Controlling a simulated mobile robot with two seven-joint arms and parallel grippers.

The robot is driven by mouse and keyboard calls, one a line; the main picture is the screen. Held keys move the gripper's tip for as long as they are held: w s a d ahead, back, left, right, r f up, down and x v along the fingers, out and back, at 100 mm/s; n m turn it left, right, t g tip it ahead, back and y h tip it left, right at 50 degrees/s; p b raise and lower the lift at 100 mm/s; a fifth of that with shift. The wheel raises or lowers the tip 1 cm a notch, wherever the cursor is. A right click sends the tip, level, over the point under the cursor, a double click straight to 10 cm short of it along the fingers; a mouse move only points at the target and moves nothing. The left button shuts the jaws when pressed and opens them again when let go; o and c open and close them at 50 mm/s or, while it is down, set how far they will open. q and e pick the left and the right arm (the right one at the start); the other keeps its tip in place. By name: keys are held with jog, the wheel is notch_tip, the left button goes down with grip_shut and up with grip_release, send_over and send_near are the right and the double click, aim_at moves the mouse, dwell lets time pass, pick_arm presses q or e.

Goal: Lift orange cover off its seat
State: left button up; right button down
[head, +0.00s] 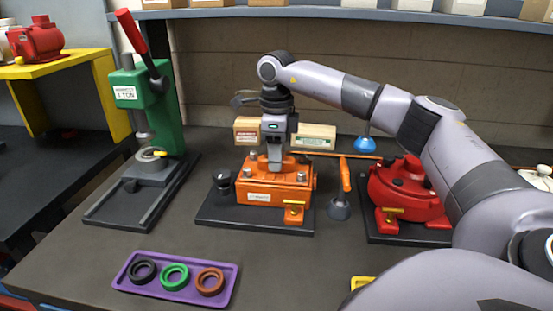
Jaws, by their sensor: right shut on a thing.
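The orange cover (257,184) is on the orange motor unit, which stands on a dark base plate (213,210) in the middle of the bench. A white label shows on its front. My right gripper (275,160) points down from above and is shut on the top of the orange cover. The fingertips meet the cover's upper face, and the exact grip point is small in the picture. I see no clear gap between the cover and what is under it. My left gripper is not in view.
A red motor (404,194) stands right of the orange one, with an orange-handled tool (344,182) between them. A green press (155,110) is at left. A purple tray (176,281) with three rings lies in front. Bare bench shows at front centre.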

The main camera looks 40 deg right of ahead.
notch_tip(320, 180, up, 11)
jog(key=shift+r, duration=0.1)
notch_tip(320, 180, up, 12)
jog(key=p, duration=0.5)
